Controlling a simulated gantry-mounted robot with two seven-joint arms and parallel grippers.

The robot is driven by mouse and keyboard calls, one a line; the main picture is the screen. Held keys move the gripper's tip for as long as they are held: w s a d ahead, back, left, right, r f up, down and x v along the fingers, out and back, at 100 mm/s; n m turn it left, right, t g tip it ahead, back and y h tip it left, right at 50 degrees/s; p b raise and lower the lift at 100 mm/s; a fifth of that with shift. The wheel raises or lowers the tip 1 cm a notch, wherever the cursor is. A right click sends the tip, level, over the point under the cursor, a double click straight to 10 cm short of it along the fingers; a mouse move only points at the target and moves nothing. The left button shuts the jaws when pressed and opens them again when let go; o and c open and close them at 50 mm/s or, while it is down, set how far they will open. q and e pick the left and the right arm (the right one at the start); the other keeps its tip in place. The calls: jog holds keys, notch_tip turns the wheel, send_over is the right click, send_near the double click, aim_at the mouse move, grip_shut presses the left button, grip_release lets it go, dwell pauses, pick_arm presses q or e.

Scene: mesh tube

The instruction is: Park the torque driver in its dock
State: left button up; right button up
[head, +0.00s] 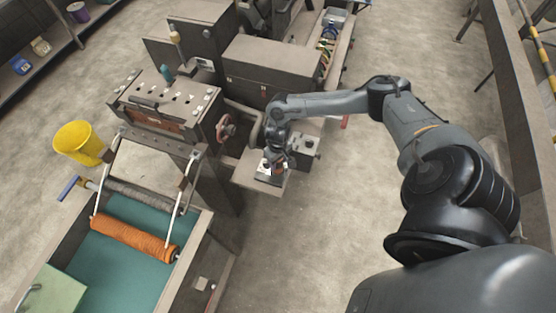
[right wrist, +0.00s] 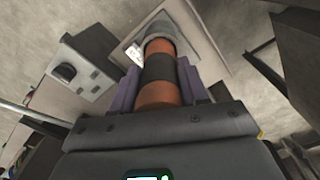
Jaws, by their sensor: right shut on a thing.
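My right gripper (head: 277,158) is low over the end of the machine's bench. In the right wrist view its two purple-grey fingers (right wrist: 160,86) are shut on the torque driver (right wrist: 158,68), which has an orange body with a dark band. The driver's far end meets a grey round collar (right wrist: 153,31) on a pale plate, which looks like the dock. I cannot tell whether the end is inside the collar or just in front of it. In the head view the gripper mostly hides the driver. My left gripper is not in view.
A grey box with a black knob (right wrist: 82,76) stands close beside the collar; in the head view it is right of the gripper (head: 305,150). A red handwheel (head: 225,127) is to the left. A long lidded case (head: 270,68) lies behind. Open floor is at right.

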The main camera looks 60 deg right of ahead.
jog(key=shift+f, duration=0.35)
dwell(0.3)
jog(key=o, duration=1.2)
jog(key=shift+o, duration=0.2)
